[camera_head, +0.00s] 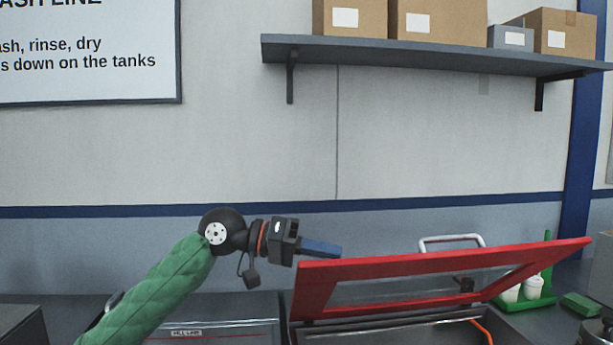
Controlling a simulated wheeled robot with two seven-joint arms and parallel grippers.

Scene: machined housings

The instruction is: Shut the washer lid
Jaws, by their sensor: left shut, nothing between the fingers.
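The washer lid (400,268) has a red frame around a clear window. It stands partly raised and tilted over the open metal tank (400,329). A pale bar handle (451,243) shows above its upper edge. My left gripper (335,251) is shut and empty, with blue fingers. In the picture its tips are at the lid's upper left corner; I cannot tell whether they touch it. My right gripper is not in view.
A closed tank cover (215,330) with a label lies left of the open tank. A green rack (540,286) with white cups and a green block (581,304) sit at the right. A shelf (420,58) with boxes hangs on the wall above.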

